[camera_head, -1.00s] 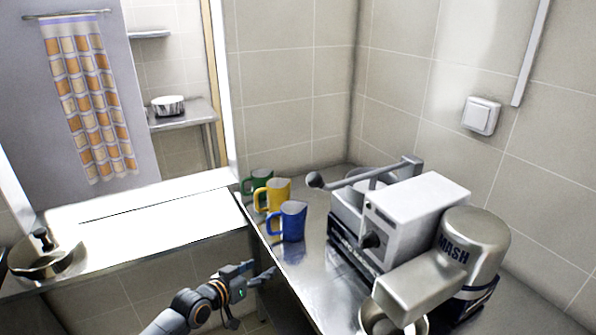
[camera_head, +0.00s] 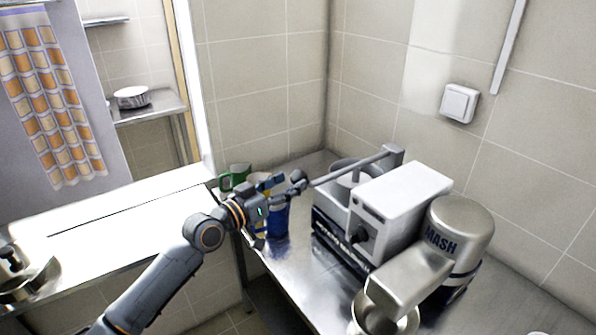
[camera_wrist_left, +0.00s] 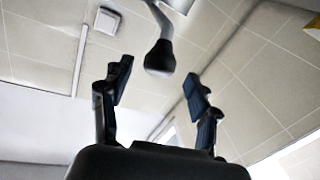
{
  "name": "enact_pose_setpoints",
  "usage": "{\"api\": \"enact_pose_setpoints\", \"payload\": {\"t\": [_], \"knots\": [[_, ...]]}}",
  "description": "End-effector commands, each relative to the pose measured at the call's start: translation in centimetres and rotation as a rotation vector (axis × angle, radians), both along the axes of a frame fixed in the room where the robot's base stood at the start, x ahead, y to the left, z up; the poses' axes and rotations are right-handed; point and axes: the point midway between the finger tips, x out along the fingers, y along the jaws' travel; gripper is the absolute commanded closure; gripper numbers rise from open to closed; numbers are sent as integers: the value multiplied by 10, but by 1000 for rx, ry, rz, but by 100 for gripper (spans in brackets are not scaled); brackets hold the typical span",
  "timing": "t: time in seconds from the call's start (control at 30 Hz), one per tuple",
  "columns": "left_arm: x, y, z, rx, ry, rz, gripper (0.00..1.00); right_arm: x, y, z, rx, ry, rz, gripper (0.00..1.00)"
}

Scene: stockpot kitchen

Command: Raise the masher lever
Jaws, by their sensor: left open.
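The lever (camera_head: 345,168) is a grey bar with a dark rounded knob at its left end. It runs from a bracket at the back of the grey machine (camera_head: 402,197), slanting slightly down to the left over a pot. The label MASH is on the rounded metal unit (camera_head: 457,232) in front. My left gripper (camera_head: 284,182) is at the knob end of the lever, above the mugs. In the left wrist view the knob (camera_wrist_left: 160,58) is ahead of the open fingers (camera_wrist_left: 158,78), roughly centred between them. Contact is not visible. My right gripper is not in view.
A green mug (camera_head: 234,176), a yellow mug and a blue mug (camera_head: 277,220) stand under and behind my left gripper, partly hidden. A metal bowl (camera_head: 366,311) is at the machine's front. Tiled walls close off the back and right. A pan (camera_head: 30,282) sits on the left counter.

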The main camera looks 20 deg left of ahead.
Motion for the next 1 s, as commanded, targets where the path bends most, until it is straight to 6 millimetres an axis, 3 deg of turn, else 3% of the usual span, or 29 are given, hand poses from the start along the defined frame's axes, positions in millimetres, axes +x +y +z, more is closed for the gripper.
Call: {"api": "enact_pose_setpoints", "payload": {"t": [0.23,0.63,0.93,1.0], "knots": [[30,-15,1,0,1,0,39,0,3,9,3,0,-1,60],[36,-18,-1,1,0,0,39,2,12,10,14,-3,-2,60],[36,-18,-1,1,0,0,100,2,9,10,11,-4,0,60],[36,-18,-1,1,0,0,100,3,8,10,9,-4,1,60]]}}
